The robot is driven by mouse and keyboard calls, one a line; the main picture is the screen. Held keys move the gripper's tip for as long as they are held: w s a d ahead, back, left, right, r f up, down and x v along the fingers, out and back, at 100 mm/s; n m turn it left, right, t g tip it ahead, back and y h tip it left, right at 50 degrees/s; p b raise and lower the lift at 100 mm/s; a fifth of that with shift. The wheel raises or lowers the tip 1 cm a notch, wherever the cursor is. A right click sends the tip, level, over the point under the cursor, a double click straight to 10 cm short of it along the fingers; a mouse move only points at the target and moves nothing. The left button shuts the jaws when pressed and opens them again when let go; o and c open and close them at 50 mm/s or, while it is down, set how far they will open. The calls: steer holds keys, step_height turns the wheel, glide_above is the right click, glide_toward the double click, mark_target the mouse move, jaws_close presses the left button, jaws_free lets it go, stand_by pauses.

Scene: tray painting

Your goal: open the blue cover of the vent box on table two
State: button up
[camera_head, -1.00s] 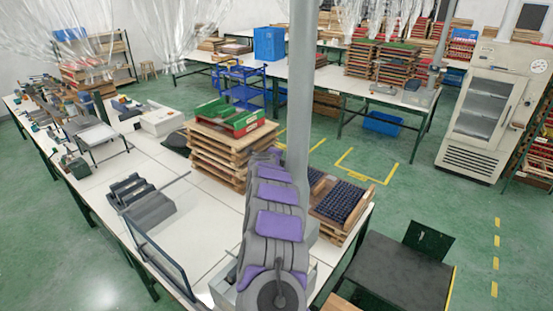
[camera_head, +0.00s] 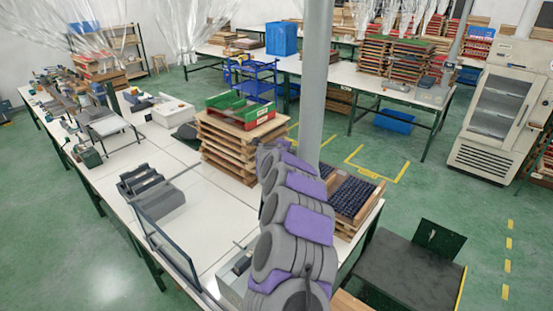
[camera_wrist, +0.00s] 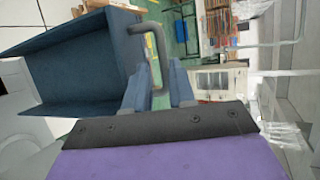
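In the wrist view, the dark blue cover (camera_wrist: 85,62) fills the upper left as angled panels. A grey bent handle (camera_wrist: 147,30) stands out from its right edge. My gripper (camera_wrist: 158,85) is at this handle, its two blue fingers apart, with the handle's lower end between them. I cannot tell whether either finger touches it. In the head view my arm hides the gripper and the blue cover. A pale grey box (camera_head: 228,285) shows partly beside my arm at the table's near end; I cannot tell whether it is the vent box.
The long white table (camera_head: 205,228) carries a stack of wooden trays (camera_head: 228,150), a grey roller device (camera_head: 150,190) and an upright dark-framed panel (camera_head: 165,245). A grey post (camera_head: 315,80) stands behind my arm. A dark low table (camera_head: 400,275) is at right. Green floor lies open left.

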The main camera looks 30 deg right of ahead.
steer(key=b+v, duration=0.3)
steer(key=v, duration=0.9)
steer(key=shift+a, duration=0.3)
steer(key=shift+r, duration=0.15)
